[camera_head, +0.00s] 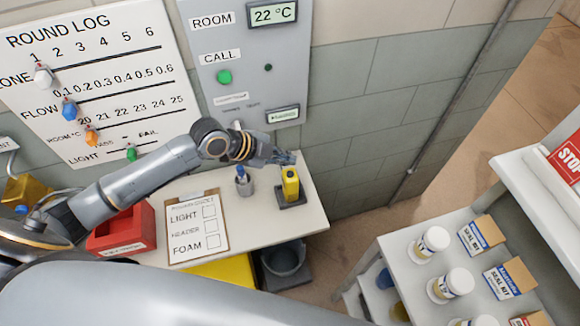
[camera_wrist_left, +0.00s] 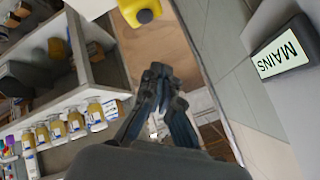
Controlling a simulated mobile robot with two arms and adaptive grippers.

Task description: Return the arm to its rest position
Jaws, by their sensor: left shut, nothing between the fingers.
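My left arm comes in from the left in the head view and reaches across the front of the wall panel. My left gripper (camera_head: 285,158) is at its end, just above and behind the yellow device (camera_head: 290,184) on its dark stand. In the left wrist view the fingers of my left gripper (camera_wrist_left: 158,72) are together, with nothing between them. The yellow device (camera_wrist_left: 140,10) shows at the top of that view, apart from the fingertips. My right gripper is not seen in either view.
A grey panel (camera_head: 290,60) stands on the wall close behind the gripper. A bucket (camera_head: 284,262) stands below. A shelf (camera_head: 395,250) with jars and boxes is at right.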

